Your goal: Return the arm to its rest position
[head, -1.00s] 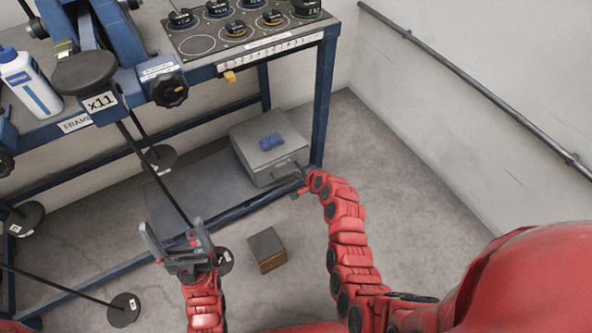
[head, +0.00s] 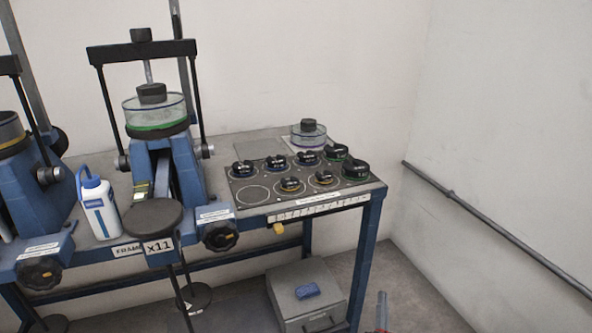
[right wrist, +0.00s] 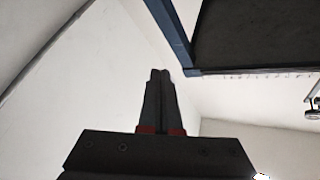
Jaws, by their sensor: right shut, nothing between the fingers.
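The rest of my right arm is out of the head view. My left gripper is in neither view now.
A blue-framed bench (head: 372,192) carries lever frames, a white bottle (head: 100,208) and a panel of black knobbed pieces (head: 240,214). A grey box (head: 330,280) with a blue object (head: 307,291) stands below. A wall rail (head: 500,233) runs at right. The floor right of the bench is clear.

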